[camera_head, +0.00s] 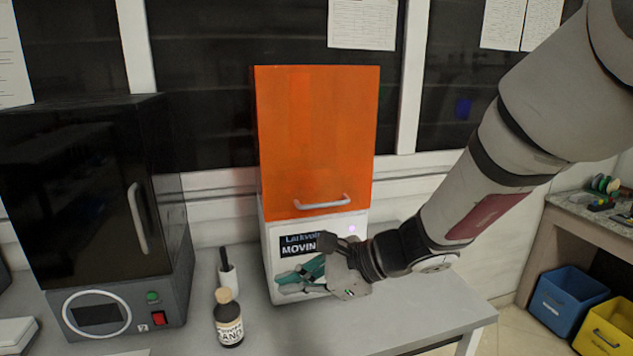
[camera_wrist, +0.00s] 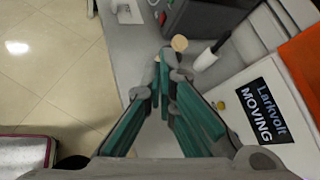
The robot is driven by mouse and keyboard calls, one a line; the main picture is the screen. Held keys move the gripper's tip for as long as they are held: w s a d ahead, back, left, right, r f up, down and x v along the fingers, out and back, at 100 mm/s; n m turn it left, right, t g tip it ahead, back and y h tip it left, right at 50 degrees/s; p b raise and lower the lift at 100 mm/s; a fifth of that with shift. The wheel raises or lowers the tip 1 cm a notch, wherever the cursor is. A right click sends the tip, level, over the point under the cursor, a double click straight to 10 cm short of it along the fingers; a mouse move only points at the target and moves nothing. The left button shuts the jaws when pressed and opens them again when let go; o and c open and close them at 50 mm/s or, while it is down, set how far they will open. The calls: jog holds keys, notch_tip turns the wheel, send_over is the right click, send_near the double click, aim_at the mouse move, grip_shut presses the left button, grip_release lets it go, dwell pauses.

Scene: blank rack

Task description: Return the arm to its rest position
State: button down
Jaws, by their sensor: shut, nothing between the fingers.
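My arm (camera_head: 490,175) reaches in from the upper right of the head view, bent down toward the bench. My gripper (camera_head: 290,281) is in front of the lower white part of the orange-doored cabinet (camera_head: 316,140). Its green-padded fingers are closed and hold nothing. In the wrist view the finger pads of my gripper (camera_wrist: 166,65) meet at the tips, with the bench below. I cannot tell whether the gripper touches the cabinet front.
A dark bottle (camera_head: 229,325) and a white holder with a black handle (camera_head: 228,272) stand left of my gripper. A black-doored machine (camera_head: 100,200) stands farther left. The right bench end (camera_head: 440,305) is clear. Blue (camera_head: 562,300) and yellow (camera_head: 607,328) bins sit at the right.

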jog(key=s+d+r+n+g+h+p, duration=0.1)
jog(key=s+d+r+n, duration=0.15)
jog(key=s, duration=0.25)
jog(key=s+d+r+n+h, duration=0.2)
jog(key=s+d+n, duration=0.1)
jog(key=s+n, duration=0.15)
jog(key=s+d+r+n+g+h+p, duration=0.1)
jog(key=s+d+r+n, duration=0.15)
jog(key=s, duration=0.25)
jog(key=s+d+r+n+t+h, duration=0.1)
jog(key=s+d+n+h, duration=0.2)
jog(key=d, duration=0.5)
jog(key=s+d+r+n+t+h+p, duration=0.1)
jog(key=s+d+r+n+t+h, duration=0.1)
jog(key=s+d+n+h, duration=0.2)
jog(key=s+d, duration=0.2)
jog(key=d, duration=0.1)
jog(key=shift+s+d, duration=0.3)
jog(key=shift+d, duration=0.05)
